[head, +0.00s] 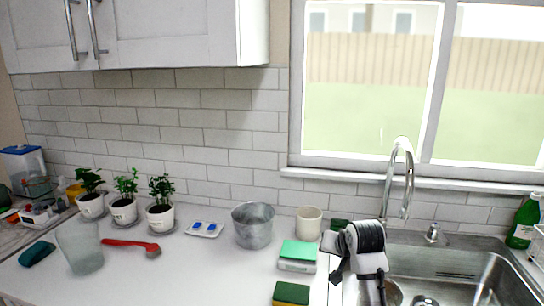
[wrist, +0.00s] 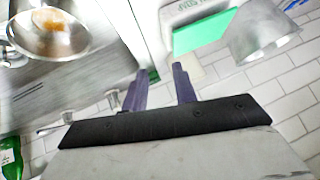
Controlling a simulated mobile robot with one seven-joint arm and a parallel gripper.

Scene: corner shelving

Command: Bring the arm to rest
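My gripper shows in the wrist view (wrist: 160,75) with its two dark fingers apart and nothing held between them. In the head view my arm stands folded at the lower right, in front of the sink (head: 455,262). The fingers cannot be made out clearly there. In the wrist view the gripper points past the sink's edge, with the counter and tiled wall beyond the fingers.
A green-topped white box (head: 298,256), a metal pot (head: 252,228), a cream cup (head: 309,222) and a green-yellow sponge (head: 291,293) stand left of my arm. The faucet (head: 408,175) rises behind it. A green bottle (head: 524,222) stands at far right. Open counter lies around the red brush (head: 130,243).

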